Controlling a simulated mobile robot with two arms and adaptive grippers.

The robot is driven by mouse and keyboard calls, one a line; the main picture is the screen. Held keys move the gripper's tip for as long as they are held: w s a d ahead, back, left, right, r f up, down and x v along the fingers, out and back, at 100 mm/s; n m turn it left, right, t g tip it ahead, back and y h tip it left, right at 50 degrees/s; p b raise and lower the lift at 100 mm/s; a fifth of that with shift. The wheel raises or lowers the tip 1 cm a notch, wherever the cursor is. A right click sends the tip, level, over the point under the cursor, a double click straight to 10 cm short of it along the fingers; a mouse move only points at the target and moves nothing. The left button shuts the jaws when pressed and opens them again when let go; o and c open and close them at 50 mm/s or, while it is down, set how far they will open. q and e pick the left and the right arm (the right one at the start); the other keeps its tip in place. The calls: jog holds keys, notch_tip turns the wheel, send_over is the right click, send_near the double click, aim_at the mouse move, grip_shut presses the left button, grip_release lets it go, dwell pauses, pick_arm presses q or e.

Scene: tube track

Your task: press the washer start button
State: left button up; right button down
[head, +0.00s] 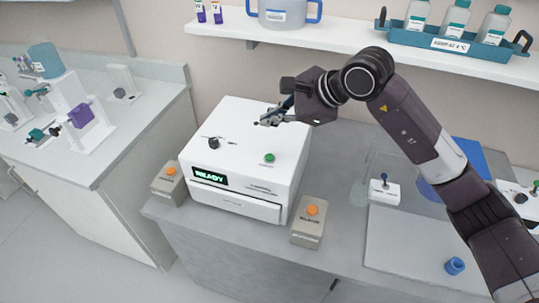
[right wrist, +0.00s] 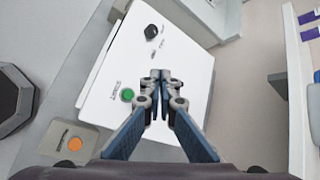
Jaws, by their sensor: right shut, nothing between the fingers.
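The washer (head: 225,155) is a white box on the grey counter, with a green lit display (head: 210,176) reading READY on its front. A green button (head: 269,158) and a black knob (head: 213,143) are on its top. My right gripper (head: 266,121) is shut and empty over the back part of the washer top, behind the green button and apart from it. In the right wrist view the fingertips (right wrist: 160,77) are over the white top (right wrist: 185,50), with the green button (right wrist: 127,95) to their left. My left gripper is not in view.
Grey boxes with orange buttons stand left (head: 168,184) and right (head: 309,223) of the washer. A shelf (head: 350,40) with a blue bottle tray (head: 455,44) runs along the wall above. A blue cup (head: 454,266) sits at the right.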

jog(key=shift+w+d, duration=0.1)
jog(key=shift+d, duration=0.1)
jog(key=shift+f, duration=0.1)
jog(key=b, duration=0.3)
send_over(271, 157)
notch_tip(271, 157, down, 7)
jog(key=shift+f, duration=0.15)
jog(key=shift+f+b, duration=0.75)
dwell(0.9)
jog(key=shift+f+b, duration=0.4)
jog(key=shift+b, duration=0.3)
